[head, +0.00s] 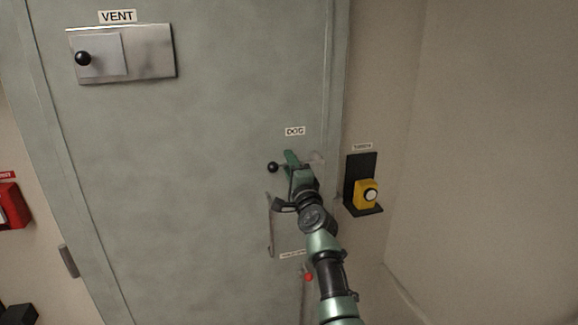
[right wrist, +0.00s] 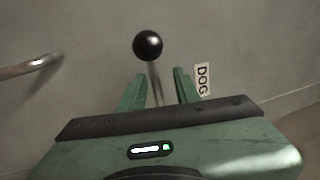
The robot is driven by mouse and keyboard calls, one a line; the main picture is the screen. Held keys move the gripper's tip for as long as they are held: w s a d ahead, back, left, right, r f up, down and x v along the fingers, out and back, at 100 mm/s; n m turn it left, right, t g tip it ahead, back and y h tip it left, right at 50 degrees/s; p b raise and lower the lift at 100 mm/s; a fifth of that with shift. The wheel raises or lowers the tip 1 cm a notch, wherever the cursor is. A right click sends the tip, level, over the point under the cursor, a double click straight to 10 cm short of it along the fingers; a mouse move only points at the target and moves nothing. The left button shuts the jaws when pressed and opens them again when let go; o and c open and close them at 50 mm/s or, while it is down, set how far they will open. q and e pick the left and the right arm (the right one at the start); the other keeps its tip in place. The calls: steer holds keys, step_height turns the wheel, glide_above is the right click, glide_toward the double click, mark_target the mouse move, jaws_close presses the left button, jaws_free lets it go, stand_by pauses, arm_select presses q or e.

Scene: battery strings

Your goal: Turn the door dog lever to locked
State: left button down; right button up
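The door dog lever has a black ball knob (head: 272,167) below the DOG label (head: 295,131) on the grey-green door (head: 170,190). The knob points left; the lever's pivot is hidden behind my right gripper (head: 289,160). In the right wrist view the knob (right wrist: 148,44) stands just beyond the fingertips of the right gripper (right wrist: 159,75). The lever's thin rod (right wrist: 155,82) runs between the two green fingers, with a gap on each side. The right gripper is open around the rod. My left gripper is out of view.
A vertical bar handle (head: 270,228) is below the lever, close to my right wrist. A red knob (head: 308,277) is lower down. A yellow button box (head: 366,194) on a black bracket is on the wall at right. The vent plate (head: 150,52) is at upper left.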

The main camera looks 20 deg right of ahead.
steer(key=shift+f, duration=0.1)
steer(key=p+v, duration=0.3)
steer(key=v, duration=0.4)
steer(key=shift+s+p, duration=0.4)
steer(key=shift+a, duration=0.1)
